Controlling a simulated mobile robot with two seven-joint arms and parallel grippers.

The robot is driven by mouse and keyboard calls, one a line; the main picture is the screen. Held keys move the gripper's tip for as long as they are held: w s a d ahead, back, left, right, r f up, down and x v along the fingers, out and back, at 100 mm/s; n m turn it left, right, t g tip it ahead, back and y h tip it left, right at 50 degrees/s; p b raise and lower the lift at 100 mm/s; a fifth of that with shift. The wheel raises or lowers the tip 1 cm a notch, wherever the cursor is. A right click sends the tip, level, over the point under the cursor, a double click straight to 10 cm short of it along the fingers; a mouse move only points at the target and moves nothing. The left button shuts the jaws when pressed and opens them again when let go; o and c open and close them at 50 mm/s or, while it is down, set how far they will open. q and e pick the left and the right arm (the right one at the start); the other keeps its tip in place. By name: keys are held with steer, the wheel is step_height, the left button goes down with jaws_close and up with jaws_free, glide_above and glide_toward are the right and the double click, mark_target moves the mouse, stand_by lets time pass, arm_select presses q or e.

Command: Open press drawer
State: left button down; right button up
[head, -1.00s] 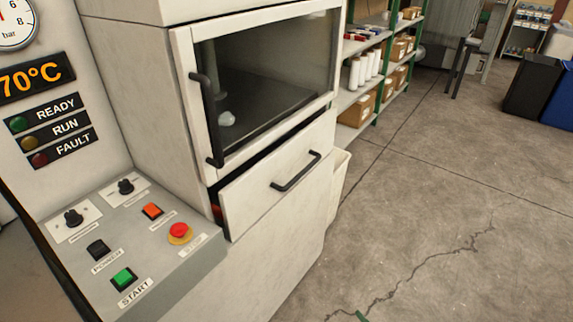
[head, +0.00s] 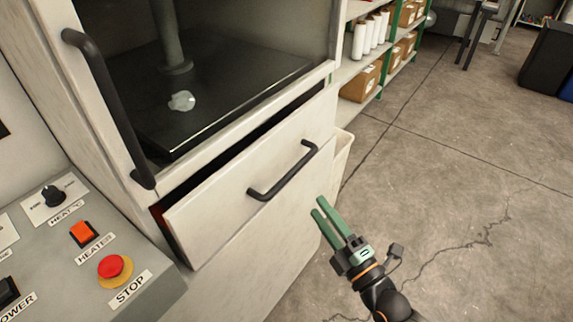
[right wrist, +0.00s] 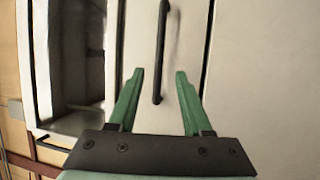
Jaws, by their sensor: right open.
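The press drawer (head: 230,195) is a pale front panel below the press window. It stands slightly open, with a dark gap along its top and left edges. Its black bar handle (head: 283,171) is on the front; the handle also shows in the right wrist view (right wrist: 162,50). My right gripper (head: 321,206) has green fingers and is open and empty. It is to the right of the handle and apart from it in the head view. In the right wrist view the handle's end lies between the lines of the two fingertips (right wrist: 160,73). My left gripper is out of view.
Above the drawer is the press door with its own black handle (head: 108,110). A control panel with a red stop button (head: 115,268) is at the lower left. A pale bin (head: 341,155) stands beside the press. Shelves with boxes (head: 360,84) are behind.

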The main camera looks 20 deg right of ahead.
mark_target(292, 169)
steer(key=x, duration=1.2)
steer(key=shift+w+a+b, duration=0.1)
steer(key=shift+b, duration=0.25)
steer(key=shift+c, duration=0.3)
jaws_close()
stand_by(0.6)
